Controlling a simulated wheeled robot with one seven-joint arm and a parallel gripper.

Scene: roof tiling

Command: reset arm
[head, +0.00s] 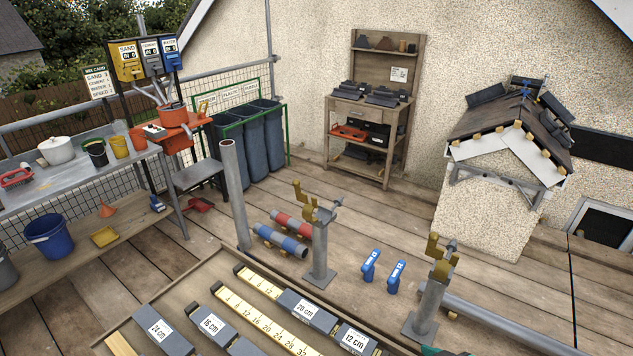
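My arm and gripper do not show clearly in the head view. A small dark and green piece (441,351) pokes in at the bottom edge, and I cannot tell what it is. A grey post with a brass-coloured clamp (319,250) stands on the deck in the middle. A second such post (428,300) stands to the right, near the bottom edge. Two blue-handled tools (369,265) stand between the posts.
A tray (178,284) of rulers and labelled grey blocks lies in front. A workbench (80,170) with buckets and pots stands left. A small tiled roof model (505,150) stands right, a wooden shelf (370,110) behind. Bare deck (350,215) lies between.

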